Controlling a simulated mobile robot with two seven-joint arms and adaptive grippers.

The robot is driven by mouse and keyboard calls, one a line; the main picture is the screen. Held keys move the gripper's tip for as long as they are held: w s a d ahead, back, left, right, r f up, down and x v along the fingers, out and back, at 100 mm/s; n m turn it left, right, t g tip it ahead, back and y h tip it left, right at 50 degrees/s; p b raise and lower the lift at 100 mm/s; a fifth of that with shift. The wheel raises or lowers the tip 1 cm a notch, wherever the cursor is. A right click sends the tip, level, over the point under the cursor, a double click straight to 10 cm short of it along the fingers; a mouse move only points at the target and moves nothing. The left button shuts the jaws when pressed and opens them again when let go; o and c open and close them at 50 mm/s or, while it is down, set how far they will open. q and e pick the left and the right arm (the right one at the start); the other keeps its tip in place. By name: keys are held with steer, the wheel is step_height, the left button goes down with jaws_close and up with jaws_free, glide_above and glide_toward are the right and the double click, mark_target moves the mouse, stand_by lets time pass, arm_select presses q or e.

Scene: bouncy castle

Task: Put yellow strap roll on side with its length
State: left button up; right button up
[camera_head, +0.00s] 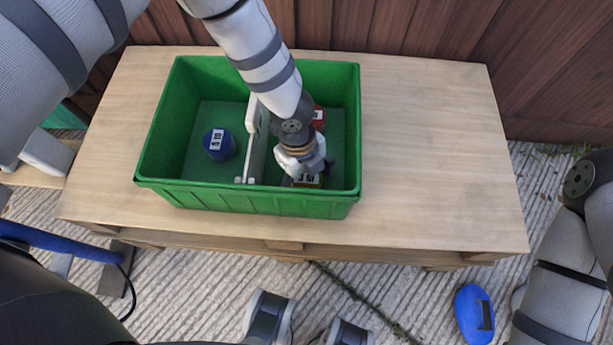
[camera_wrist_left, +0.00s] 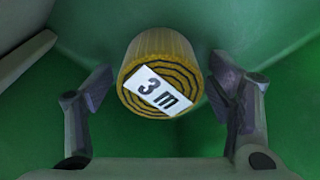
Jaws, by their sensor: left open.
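The yellow strap roll (camera_wrist_left: 158,72) stands in the right compartment of the green crate (camera_head: 255,199), with a white "3 m" label on the end facing the left wrist camera. My left gripper (camera_wrist_left: 162,76) is open above it, one finger to each side, with visible gaps. In the head view my left gripper (camera_head: 303,170) reaches down into that compartment and hides most of the yellow roll (camera_head: 310,181). A blue roll (camera_head: 218,144) with a white label is in the left compartment. A red roll (camera_head: 319,118) is partly hidden behind my wrist. My right gripper is out of view.
A white divider (camera_head: 257,145) splits the crate, close to the left of my gripper. The crate walls surround my wrist. The wooden table (camera_head: 440,150) is clear right of the crate. A blue object (camera_head: 474,312) lies on the ground.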

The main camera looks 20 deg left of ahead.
arm_select(q)
step_height(320, 180, up, 12)
steer(key=a+p, duration=0.1)
steer(key=p, duration=0.1)
steer(key=shift+w+a, duration=0.3)
steer(key=shift+w, duration=0.15)
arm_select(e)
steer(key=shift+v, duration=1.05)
arm_select(q)
steer(key=shift+r, duration=0.1)
